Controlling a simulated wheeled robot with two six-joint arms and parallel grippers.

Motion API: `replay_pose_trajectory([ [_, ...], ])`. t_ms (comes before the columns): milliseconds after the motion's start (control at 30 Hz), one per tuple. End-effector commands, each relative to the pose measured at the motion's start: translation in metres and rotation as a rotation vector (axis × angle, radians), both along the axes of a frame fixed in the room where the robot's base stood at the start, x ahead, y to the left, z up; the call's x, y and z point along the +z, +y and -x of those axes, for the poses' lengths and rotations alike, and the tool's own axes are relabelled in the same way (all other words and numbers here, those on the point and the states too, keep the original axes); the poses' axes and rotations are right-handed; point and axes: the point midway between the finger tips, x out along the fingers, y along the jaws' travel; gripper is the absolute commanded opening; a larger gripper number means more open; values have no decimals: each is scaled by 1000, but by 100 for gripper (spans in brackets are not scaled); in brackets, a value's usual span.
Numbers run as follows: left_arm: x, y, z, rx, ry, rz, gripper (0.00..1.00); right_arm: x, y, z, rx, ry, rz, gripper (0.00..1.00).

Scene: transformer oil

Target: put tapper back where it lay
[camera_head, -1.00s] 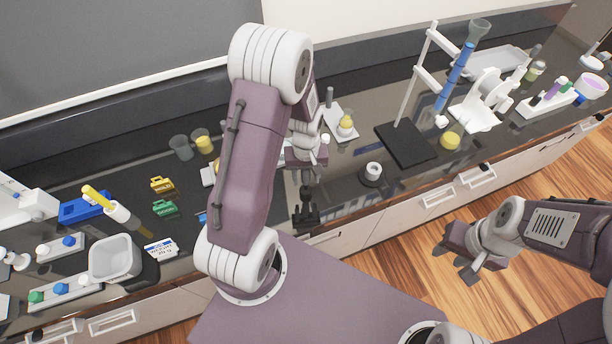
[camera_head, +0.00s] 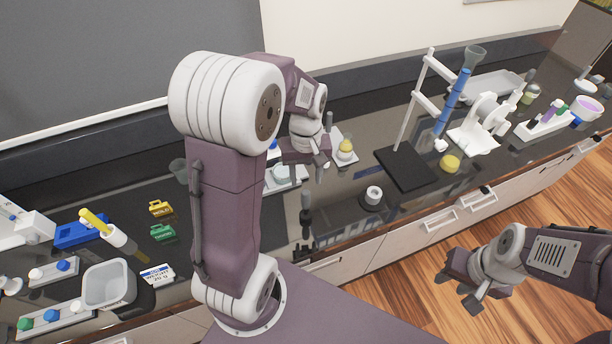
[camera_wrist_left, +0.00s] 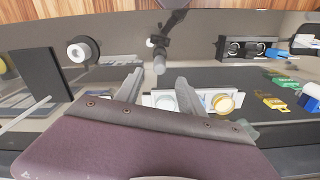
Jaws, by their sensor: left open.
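A dark stick-like thing, which looks like the tapper (camera_head: 306,214), is at the counter's front edge, below my left gripper in the head view. In the left wrist view it (camera_wrist_left: 160,54) points its rounded end toward the gap between my fingers. My left gripper (camera_wrist_left: 159,80) is open and empty, its two fingers apart and clear of the tapper. In the head view the left gripper (camera_head: 303,168) hangs over the counter, partly hidden by its own wrist. My right gripper (camera_head: 466,293) is open and empty, out over the wooden floor.
A white ring-like piece on a dark base (camera_head: 373,195) stands right of the tapper. Beyond it are a stand with a black base (camera_head: 405,168) and a yellow cup (camera_head: 450,163). A grey tub (camera_head: 108,285) and yellow and green blocks lie left. My left arm hides some counter.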

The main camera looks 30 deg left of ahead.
Motion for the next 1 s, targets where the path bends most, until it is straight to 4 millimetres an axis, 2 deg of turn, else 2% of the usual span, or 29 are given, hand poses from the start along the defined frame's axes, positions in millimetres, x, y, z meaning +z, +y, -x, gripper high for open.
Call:
replay_pose_trajectory([
  [67,-2,-4,5,-33,-4,1,46,0,0,0,0,0,0,36],
  [200,-19,-31,45,-315,-52,1,46,0,0,0,0,0,0,36],
  [300,-29,-44,71,-494,-87,-7,46,0,0,0,0,0,0,36],
  [367,-33,-47,80,-555,-98,-11,46,0,0,0,0,0,0,36],
  [633,-36,-48,82,-579,-104,-13,46,-1,0,0,0,0,0,36],
  [733,-55,-48,82,-578,-104,-13,46,-21,0,0,0,0,0,36],
  [867,-94,-48,82,-578,-103,-12,46,-59,0,0,0,0,0,36],
  [900,-97,-48,82,-577,-103,-12,46,-63,0,0,0,1,0,36],
  [1000,-88,-48,82,-577,-103,-12,46,-54,0,0,0,1,0,36],
])
